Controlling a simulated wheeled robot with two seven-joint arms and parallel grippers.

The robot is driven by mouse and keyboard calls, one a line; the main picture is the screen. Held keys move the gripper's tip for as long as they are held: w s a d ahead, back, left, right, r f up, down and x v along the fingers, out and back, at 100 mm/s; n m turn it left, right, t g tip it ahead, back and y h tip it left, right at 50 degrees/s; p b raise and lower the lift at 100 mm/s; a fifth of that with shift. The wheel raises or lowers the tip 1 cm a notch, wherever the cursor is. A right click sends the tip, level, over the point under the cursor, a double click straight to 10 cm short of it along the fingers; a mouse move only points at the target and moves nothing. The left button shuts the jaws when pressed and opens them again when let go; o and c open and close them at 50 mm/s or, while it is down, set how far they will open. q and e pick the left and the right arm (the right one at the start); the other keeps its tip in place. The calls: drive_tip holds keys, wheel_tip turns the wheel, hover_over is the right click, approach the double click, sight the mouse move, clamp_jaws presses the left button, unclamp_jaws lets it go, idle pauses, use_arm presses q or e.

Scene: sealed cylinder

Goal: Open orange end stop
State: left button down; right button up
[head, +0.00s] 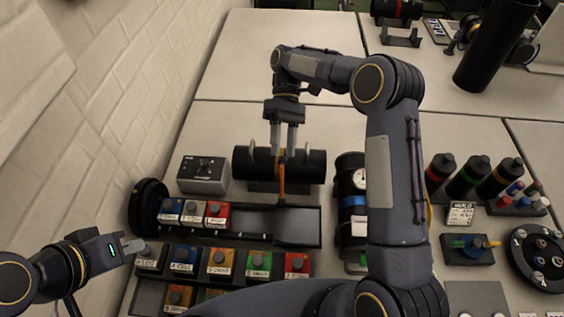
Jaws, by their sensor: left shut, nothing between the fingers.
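A black cylinder (308,166) lies sideways on a low stand in the middle of the view, with a metal upright at its left end. A thin orange strip (282,180) runs down the front of the cylinder's middle; I cannot tell whether it is the orange end stop. My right gripper (286,150) points down at the cylinder's middle, its two fingers by the top of the strip. Whether they grip anything is too small to tell. My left gripper (134,246) is shut and empty at the lower left, beside the rows of coloured button blocks.
A grey switch box (203,174) stands left of the cylinder. A black tray (297,226) with button blocks (218,212) lies in front. A black canister with a gauge (351,190) is to the right. Bottles (476,172) stand farther right. Table behind the cylinder is clear.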

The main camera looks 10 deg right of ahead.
use_arm(q)
drive_tip(key=shift+a, duration=0.1)
use_arm(e)
drive_tip(key=s+a+r, duration=0.2)
drive_tip(key=s+r, duration=0.4)
drive_tip(key=s, duration=0.4)
drive_tip(key=shift+s+a, duration=0.2)
drive_tip(key=shift+a, duration=0.2)
